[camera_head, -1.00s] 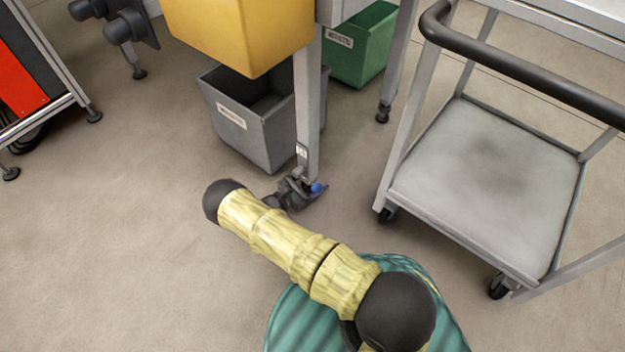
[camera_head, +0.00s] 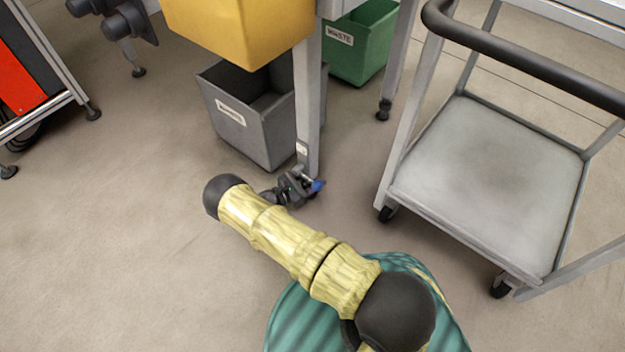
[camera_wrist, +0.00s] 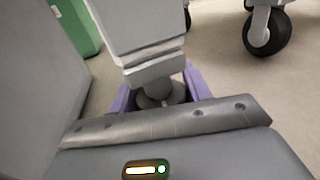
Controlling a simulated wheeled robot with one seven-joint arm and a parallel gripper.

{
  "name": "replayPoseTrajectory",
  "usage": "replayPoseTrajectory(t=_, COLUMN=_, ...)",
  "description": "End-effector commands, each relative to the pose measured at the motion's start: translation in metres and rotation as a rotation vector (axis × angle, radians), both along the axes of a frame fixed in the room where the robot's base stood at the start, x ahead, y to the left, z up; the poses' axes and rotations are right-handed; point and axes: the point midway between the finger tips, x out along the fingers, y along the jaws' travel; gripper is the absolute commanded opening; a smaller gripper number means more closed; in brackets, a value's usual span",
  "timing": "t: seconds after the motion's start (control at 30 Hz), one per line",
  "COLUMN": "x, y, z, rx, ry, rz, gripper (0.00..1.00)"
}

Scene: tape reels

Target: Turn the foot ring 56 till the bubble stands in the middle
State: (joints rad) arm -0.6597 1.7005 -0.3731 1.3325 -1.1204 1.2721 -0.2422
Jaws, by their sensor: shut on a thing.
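The foot ring (camera_wrist: 162,91) is a grey round part under the table leg (camera_head: 308,100), low at the floor. In the wrist view my gripper (camera_wrist: 160,93) has one purple finger on each side of it and is shut on it. In the head view my gripper (camera_head: 312,184) is at the foot of the leg, tilted, and hides most of the ring. A small pale tag (camera_head: 301,149) is on the leg; I cannot read it. I cannot make out the bubble in either view.
A grey waste bin (camera_head: 232,115) stands close behind and left of the leg. A yellow bin (camera_head: 240,35) hangs above it. A green bin (camera_head: 360,45) is behind. A grey trolley (camera_head: 480,185) stands to the right.

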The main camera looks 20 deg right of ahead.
Motion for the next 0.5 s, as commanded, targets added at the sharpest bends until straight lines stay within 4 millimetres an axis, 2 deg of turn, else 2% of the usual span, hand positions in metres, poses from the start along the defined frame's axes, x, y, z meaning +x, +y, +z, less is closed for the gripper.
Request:
replayPoseTrajectory(t=0.23, x=-0.0012, y=0.0001, z=-0.0049, rx=0.004, ry=-0.003, rz=-0.165, gripper=0.25)
replayPoseTrajectory(t=0.5, x=-0.0052, y=-0.0002, z=-0.0018, rx=0.004, ry=-0.002, rz=-0.4, gripper=0.25)
